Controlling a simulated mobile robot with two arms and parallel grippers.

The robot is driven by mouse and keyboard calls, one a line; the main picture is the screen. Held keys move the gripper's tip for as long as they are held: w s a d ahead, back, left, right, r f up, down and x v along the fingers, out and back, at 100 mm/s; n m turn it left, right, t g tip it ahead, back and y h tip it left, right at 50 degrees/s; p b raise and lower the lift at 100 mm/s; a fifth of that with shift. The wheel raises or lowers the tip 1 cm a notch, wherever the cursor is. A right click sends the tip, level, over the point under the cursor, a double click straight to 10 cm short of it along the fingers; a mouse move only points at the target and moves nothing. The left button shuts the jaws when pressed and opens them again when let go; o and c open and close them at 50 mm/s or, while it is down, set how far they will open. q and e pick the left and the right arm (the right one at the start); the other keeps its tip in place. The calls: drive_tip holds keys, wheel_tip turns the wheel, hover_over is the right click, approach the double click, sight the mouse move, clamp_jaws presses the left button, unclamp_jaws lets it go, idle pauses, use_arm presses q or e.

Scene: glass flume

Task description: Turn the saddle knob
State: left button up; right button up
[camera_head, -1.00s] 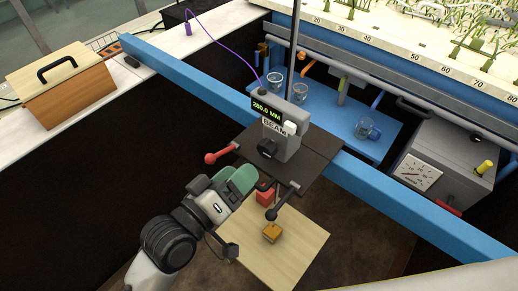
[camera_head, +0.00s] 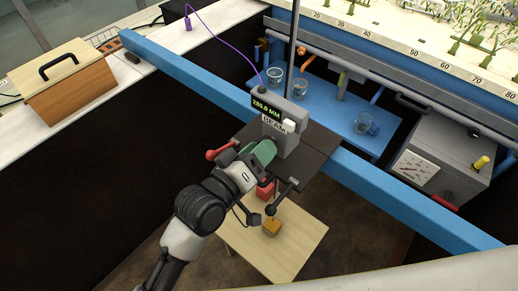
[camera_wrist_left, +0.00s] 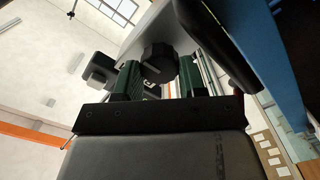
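The saddle (camera_head: 287,121) is a grey block with a green display reading 280.0 MM and a BEAM label. It sits on the dark plate over the blue rail. Its black round knob (camera_wrist_left: 159,63) shows in the left wrist view, in the gap between my two green fingers. In the head view my left gripper (camera_head: 262,152) hides the knob. The left gripper is open, with one finger on each side of the knob; I cannot tell whether they touch it. The right gripper is not in view.
A red-ended lever (camera_head: 222,151) and a dark-ended lever (camera_head: 281,198) flank the plate. Below are a wooden board (camera_head: 291,251) with an orange block (camera_head: 271,226) and a red block (camera_head: 265,190). A blue rail (camera_head: 400,207) crosses the view. Glass beakers stand on the blue shelf behind.

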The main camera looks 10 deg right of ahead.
use_arm(q)
drive_tip(key=shift+c, duration=1)
drive_tip(key=shift+m, duration=0.3)
drive_tip(key=m+p, duration=0.7)
drive_tip(key=m, duration=1.1)
drive_tip(key=shift+s+d+m, duration=0.1)
drive_tip(key=shift+s+m, duration=0.05)
drive_tip(key=shift+m, duration=0.15)
